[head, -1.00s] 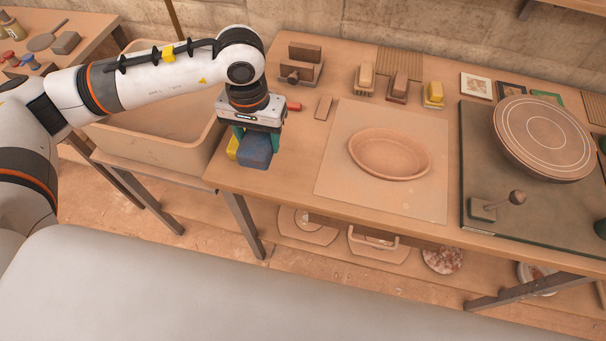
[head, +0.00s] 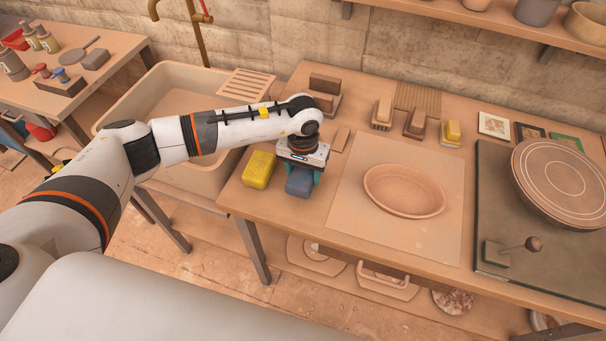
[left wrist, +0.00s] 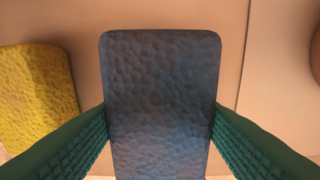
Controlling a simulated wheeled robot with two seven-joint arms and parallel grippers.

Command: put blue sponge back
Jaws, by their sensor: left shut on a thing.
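The blue sponge (head: 300,181) is a dark blue block at the left part of the worktable, between a yellow sponge and the square board. My left gripper (head: 301,174) is shut on it from above, with green fingers on both sides. In the left wrist view the blue sponge (left wrist: 160,105) fills the middle between the green fingers (left wrist: 160,128). I cannot tell whether its underside touches the table. The yellow sponge (head: 259,169) lies on the table just left of it and shows at the left of the wrist view (left wrist: 38,95). My right gripper is not in view.
A square board (head: 350,205) with an oval clay dish (head: 405,190) lies to the right. Brushes (head: 382,112) and wooden blocks stand along the back. A sink basin (head: 165,95) is at the left. A dark board with a round wheel (head: 565,180) is at far right.

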